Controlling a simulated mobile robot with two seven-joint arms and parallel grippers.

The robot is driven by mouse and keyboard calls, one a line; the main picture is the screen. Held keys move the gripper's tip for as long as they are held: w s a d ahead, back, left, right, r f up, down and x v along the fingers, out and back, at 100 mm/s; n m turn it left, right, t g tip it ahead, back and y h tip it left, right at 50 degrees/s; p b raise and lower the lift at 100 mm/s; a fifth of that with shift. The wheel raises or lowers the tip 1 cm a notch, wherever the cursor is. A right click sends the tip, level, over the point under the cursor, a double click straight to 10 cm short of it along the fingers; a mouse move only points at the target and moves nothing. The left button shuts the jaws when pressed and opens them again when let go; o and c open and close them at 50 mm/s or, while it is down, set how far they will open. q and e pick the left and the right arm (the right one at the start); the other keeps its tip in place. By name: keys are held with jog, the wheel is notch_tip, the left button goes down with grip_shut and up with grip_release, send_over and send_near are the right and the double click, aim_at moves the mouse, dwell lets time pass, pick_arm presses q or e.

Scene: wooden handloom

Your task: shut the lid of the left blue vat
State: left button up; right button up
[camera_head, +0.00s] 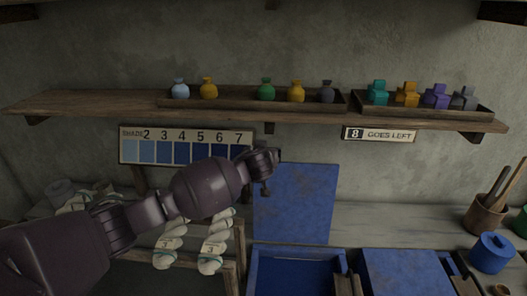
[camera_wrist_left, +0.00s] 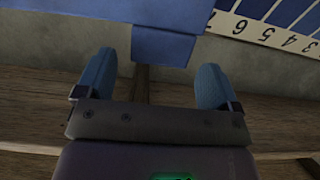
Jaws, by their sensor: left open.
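The left blue vat (camera_head: 253,272) stands at the lower middle of the head view, and its dark blue inside shows. Its lid (camera_head: 297,205) stands raised, nearly upright, behind the opening. My left gripper (camera_head: 266,174) is at the lid's upper left corner. In the left wrist view the left gripper (camera_wrist_left: 156,66) is open, with its two blue fingers wide apart. A blue panel, seemingly the lid (camera_wrist_left: 165,44), lies just ahead of the fingertips. I cannot tell whether they touch. My right gripper is not in view.
The right blue vat's lid (camera_head: 405,273) lies flat beside the left vat. A rack with pale yarn skeins (camera_head: 215,240) stands left. A shade board (camera_head: 190,135) hangs behind my arm, below a shelf (camera_head: 80,103) with bottles. A blue pot (camera_head: 491,254) stands at right.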

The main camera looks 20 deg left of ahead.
pick_arm(q)
jog(key=shift+x, duration=1.05)
jog(key=shift+w, duration=0.15)
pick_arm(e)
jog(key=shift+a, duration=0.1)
pick_arm(q)
jog(key=shift+f, duration=0.1)
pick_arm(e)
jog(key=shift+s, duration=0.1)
pick_arm(q)
jog(key=c, duration=1.3)
jog(key=shift+s, duration=0.4)
jog(key=shift+s+d+f+t+y+b, duration=0.2)
jog(key=shift+s+d+f+t+b, duration=0.7)
jog(key=shift+s, duration=2.45)
jog(key=shift+s+d+t+y+b, duration=0.2)
jog(key=shift+s+d+t+b, duration=0.3)
jog(key=shift+s+d+b, duration=1.9)
jog(key=shift+s+a+f+t+y+b, duration=0.2)
jog(key=shift+s+a+f+t+b, duration=0.4)
jog(key=shift+s, duration=3.75)
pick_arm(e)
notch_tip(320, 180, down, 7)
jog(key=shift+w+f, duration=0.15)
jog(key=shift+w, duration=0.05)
